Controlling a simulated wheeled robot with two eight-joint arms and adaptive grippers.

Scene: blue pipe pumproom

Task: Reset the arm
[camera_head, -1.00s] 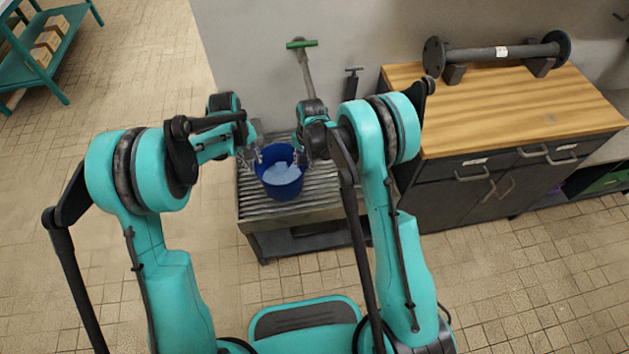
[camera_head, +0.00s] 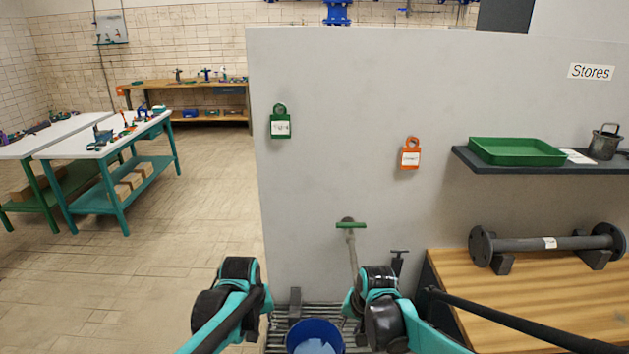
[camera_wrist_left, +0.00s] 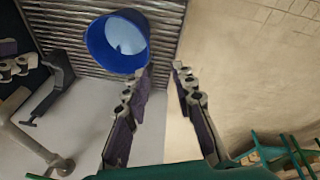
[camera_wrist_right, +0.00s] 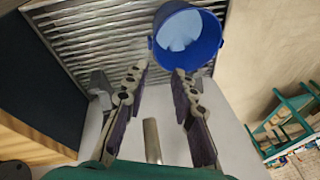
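My left gripper (camera_wrist_left: 163,72) is open, with nothing between its two fingers in the left wrist view. My right gripper (camera_wrist_right: 161,73) is also open and empty in the right wrist view. In the head view my left arm's end (camera_head: 240,280) and my right arm's end (camera_head: 378,285) are on either side of a blue bucket (camera_head: 315,338) at the lower edge. The bucket stands on a ribbed metal grating, with a pale blue liquid or surface inside. It also shows in the left wrist view (camera_wrist_left: 97,45) and the right wrist view (camera_wrist_right: 208,42).
A grey wall panel (camera_head: 340,120) stands behind the grating, with a green-handled pipe (camera_head: 351,250) before it. A wooden-topped cabinet (camera_head: 540,310) with a flanged pipe (camera_head: 545,243) is at right. A shelf holds a green tray (camera_head: 515,151).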

